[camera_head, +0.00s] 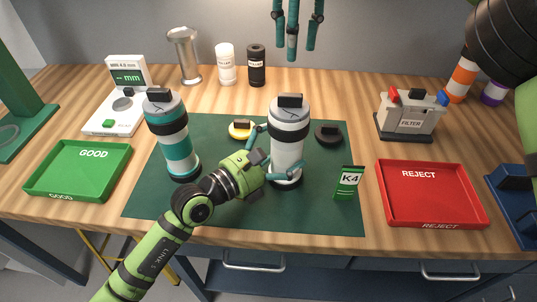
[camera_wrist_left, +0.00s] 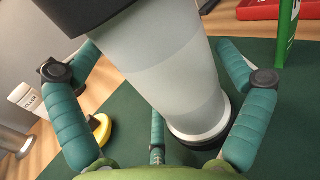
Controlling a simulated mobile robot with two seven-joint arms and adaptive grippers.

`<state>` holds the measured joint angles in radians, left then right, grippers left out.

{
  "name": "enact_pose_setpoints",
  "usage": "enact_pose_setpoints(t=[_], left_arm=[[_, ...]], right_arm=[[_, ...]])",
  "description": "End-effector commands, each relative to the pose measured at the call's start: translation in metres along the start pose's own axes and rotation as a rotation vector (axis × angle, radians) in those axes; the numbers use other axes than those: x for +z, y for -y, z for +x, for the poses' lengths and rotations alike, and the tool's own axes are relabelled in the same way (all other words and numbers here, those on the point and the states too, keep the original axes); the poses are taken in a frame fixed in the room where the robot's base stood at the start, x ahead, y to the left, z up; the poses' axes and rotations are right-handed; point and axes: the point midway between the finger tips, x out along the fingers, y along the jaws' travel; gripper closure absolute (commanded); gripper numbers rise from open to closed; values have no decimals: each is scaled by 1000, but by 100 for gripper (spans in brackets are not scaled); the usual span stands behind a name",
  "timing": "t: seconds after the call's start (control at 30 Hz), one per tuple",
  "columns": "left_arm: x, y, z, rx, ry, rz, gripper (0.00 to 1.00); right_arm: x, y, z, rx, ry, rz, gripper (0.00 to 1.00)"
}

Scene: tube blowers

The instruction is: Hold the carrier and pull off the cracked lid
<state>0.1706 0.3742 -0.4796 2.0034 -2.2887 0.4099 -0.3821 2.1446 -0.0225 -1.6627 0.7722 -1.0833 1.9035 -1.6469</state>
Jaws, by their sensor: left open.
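A white and grey carrier (camera_head: 288,150) stands upright on the green mat (camera_head: 230,212), with a dark band and a grey lid (camera_head: 290,108) topped by a black block. No crack is discernible on it. My left gripper (camera_head: 270,155) is at its lower body, with fingers open on both sides; any contact is unclear. The carrier's pale body (camera_wrist_left: 180,75) stands between the spread fingers in the left wrist view. A second, teal-banded carrier (camera_head: 172,138) with a similar lid (camera_head: 163,106) stands to the left. My right gripper (camera_head: 297,30) hangs open and empty at the top, partly cut off.
A yellow disc (camera_head: 241,130) and a black disc (camera_head: 328,134) lie behind the carrier. A green K4 card (camera_head: 348,183) stands to its right. A green GOOD tray (camera_head: 80,187) is left, a red REJECT tray (camera_head: 430,205) right. A FILTER box (camera_head: 408,118) stands behind.

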Motion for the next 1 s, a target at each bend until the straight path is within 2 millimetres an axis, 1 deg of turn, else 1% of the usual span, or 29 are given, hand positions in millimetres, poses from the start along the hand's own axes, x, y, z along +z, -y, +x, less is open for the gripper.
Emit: enact_pose_setpoints(t=[0.1, 0.33, 0.37, 0.4, 0.47, 0.5, 0.57, 0.6, 0.67, 0.7, 1.0], left_arm=[[0, 1, 5, -1, 0, -2, 0], [0, 1, 6, -1, -1, -2, 0], [0, 1, 6, -1, 0, -2, 8], [0, 1, 6, -1, -1, -2, 24], [0, 1, 6, -1, 0, -3, 48], [0, 1, 6, -1, 0, -3, 54], [0, 1, 6, -1, 0, -3, 54], [0, 1, 6, -1, 0, -2, 21], [0, 1, 6, -1, -1, -2, 45], [0, 1, 6, -1, -1, -2, 55], [0, 1, 5, -1, -1, -2, 55]], right_arm=[[0, 0, 0, 0, 0, 0, 61], [0, 0, 0, 0, 0, 0, 61], [0, 0, 0, 0, 0, 0, 61], [0, 0, 0, 0, 0, 0, 61], [0, 0, 0, 0, 0, 0, 61], [0, 0, 0, 0, 0, 0, 61], [0, 0, 0, 0, 0, 0, 61], [0, 0, 0, 0, 0, 0, 61], [0, 0, 0, 0, 0, 0, 61], [0, 0, 0, 0, 0, 0, 61], [0, 0, 0, 0, 0, 0, 61]])
